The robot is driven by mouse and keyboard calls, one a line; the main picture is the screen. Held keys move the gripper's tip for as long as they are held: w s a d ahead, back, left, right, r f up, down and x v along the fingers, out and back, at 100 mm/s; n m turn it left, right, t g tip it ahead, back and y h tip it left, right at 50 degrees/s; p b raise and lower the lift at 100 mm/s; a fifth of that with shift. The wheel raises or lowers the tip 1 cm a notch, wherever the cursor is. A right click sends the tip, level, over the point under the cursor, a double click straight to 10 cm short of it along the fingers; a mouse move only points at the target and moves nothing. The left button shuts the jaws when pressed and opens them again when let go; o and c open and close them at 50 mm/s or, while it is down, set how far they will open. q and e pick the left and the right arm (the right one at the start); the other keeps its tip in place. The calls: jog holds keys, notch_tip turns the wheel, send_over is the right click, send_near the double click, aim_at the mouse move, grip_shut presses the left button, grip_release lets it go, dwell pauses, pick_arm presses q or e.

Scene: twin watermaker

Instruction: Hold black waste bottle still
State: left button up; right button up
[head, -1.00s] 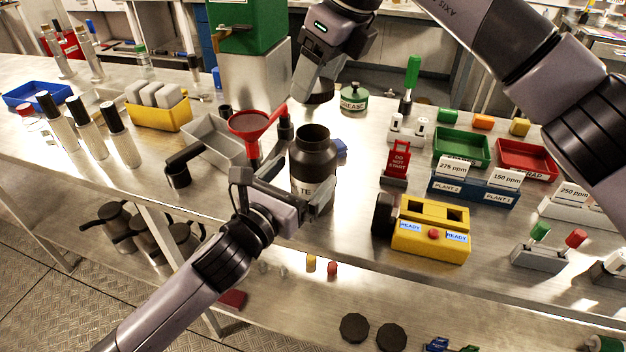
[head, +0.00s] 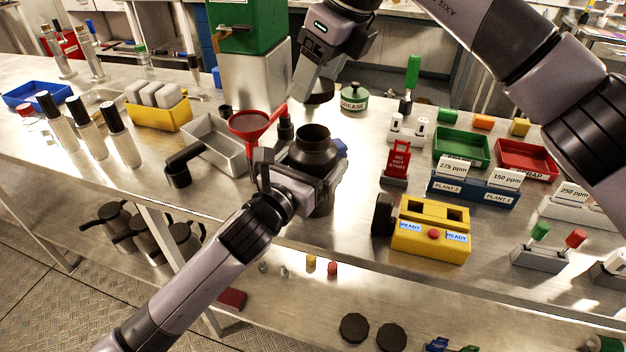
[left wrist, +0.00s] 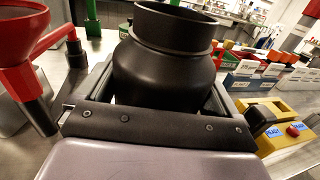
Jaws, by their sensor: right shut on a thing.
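The black waste bottle (head: 316,160) stands upright and uncapped near the front edge of the bench, its wide mouth facing up. My left gripper (head: 306,175) is at its body, with one finger on each side. In the left wrist view the bottle (left wrist: 165,70) sits between the two fingers (left wrist: 160,95), with narrow light gaps showing beside it, so the jaws look open around it. The bottle's lower part and label are mostly hidden by the gripper. My right gripper (head: 312,84) is shut on a dark round cap (head: 319,98), above and behind the bottle.
A red funnel (head: 250,124) stands close left of the bottle, beside a grey tray (head: 218,132). A green grease tin (head: 354,97) is behind. A yellow READY box (head: 432,236) stands to the right, with a red DO NOT START sign (head: 397,160) behind it.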

send_over(314, 132)
jog(key=shift+s+d+f, duration=0.15)
jog(key=shift+s+f, duration=0.05)
jog(key=shift+f, duration=1.05)
jog(key=shift+s+d+f, duration=0.15)
jog(key=shift+f, duration=1.1)
jog(key=shift+f, duration=0.85)
pick_arm(q)
jog(key=shift+f, duration=0.1)
pick_arm(e)
jog(key=shift+f, duration=0.6)
